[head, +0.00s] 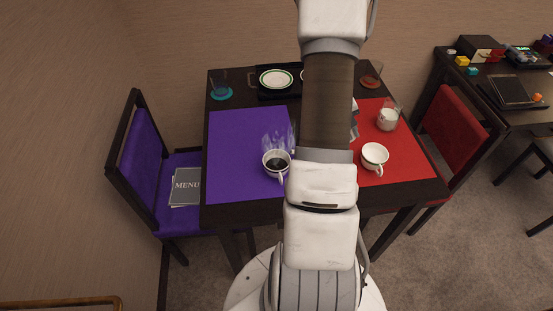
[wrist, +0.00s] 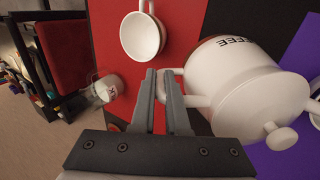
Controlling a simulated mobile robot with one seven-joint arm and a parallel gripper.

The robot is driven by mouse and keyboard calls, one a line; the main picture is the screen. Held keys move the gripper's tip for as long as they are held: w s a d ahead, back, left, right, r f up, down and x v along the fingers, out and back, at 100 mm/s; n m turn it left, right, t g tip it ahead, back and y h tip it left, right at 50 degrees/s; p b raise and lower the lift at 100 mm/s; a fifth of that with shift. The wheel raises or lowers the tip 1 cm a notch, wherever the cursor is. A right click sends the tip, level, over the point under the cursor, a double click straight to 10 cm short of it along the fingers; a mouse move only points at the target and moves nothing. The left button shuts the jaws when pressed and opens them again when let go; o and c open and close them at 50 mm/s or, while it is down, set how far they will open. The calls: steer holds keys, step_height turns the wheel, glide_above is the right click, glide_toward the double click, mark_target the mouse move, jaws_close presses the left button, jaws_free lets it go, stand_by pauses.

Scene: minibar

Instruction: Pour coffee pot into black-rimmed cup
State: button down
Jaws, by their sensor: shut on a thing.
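A white coffee pot (wrist: 235,85) with a lid and COFFEE lettering fills the right of the wrist view. My gripper (wrist: 164,80) is shut on its handle, at the pot's left. In the head view my arm hides the pot and the gripper. A plain white cup (head: 374,154) stands on the red mat (head: 405,165). It also shows in the wrist view (wrist: 140,36), above my fingertips, apart from them.
A black tray with a green-rimmed plate (head: 275,79) and a glass on a teal coaster (head: 221,92) are at the table's back. Purple (head: 135,145) and red (head: 455,130) chairs flank the table.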

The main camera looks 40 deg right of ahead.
steer(key=shift+s+d+f+t+y+p, duration=0.55)
steer(key=shift+d+y+p, duration=0.3)
steer(key=shift+p, duration=0.8)
steer(key=shift+s+d+f+t+y+p, duration=0.45)
steer(key=shift+d+f+y+p, duration=0.35)
steer(key=shift+p, duration=0.9)
steer(key=shift+s+d+f+t+y+p, duration=0.5)
steer(key=shift+d+y+p, duration=0.45)
steer(key=shift+p, duration=0.7)
